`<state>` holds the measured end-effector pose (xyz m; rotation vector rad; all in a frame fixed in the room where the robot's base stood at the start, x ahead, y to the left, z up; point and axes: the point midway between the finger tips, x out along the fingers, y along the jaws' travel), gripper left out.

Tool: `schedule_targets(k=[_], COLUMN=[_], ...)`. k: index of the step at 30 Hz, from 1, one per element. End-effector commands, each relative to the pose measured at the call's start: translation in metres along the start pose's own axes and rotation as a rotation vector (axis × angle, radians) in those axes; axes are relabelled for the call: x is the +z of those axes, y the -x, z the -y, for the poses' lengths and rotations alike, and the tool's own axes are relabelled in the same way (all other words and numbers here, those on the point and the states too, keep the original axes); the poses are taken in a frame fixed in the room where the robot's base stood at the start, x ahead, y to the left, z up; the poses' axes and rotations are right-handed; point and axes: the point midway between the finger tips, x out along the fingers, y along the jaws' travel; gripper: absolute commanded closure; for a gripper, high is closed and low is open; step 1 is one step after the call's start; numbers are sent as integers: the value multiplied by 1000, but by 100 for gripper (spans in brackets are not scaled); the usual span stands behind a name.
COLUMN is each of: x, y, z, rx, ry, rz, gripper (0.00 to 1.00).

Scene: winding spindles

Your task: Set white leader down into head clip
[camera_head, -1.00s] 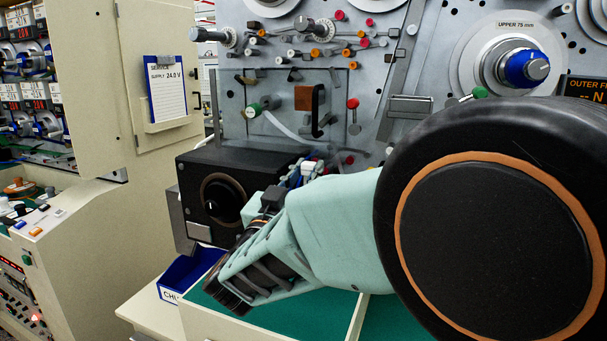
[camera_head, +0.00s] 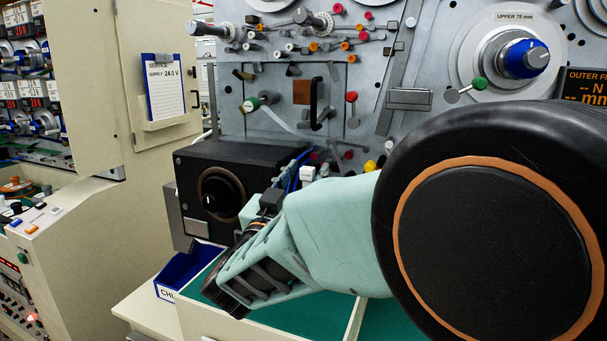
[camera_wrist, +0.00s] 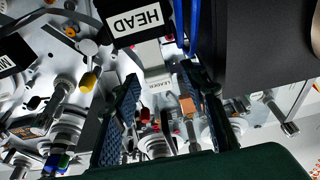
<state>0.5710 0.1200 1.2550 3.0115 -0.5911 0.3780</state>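In the wrist view the white leader (camera_wrist: 155,75), marked LEADER, hangs as a narrow strip between the two blue-padded fingers of my gripper (camera_wrist: 160,95). The fingers stand apart, with visible space at both sides of the strip, so my gripper looks open around it. A dark block with a white HEAD label (camera_wrist: 138,19) sits at the strip's upper end. The label reads upside down here. Whether the strip is seated in a clip there cannot be told.
Blue cables (camera_wrist: 181,25) run close beside the HEAD block, and a large dark surface (camera_wrist: 260,45) fills the wrist view's upper right. In the head view a black box with a round dial (camera_head: 222,192) stands near my arm. The panel (camera_head: 240,75) behind holds many rollers.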

Motion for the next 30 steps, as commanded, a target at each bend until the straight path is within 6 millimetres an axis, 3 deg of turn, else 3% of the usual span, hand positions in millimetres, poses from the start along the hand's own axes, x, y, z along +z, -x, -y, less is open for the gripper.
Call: schedule_targets(k=[8,21,30], x=[0,0,0], y=[7,92,120], z=[1,1,0], rx=[-2,-4,-1], ry=[0,0,0], rz=[0,1,1], gripper=[60,60,60])
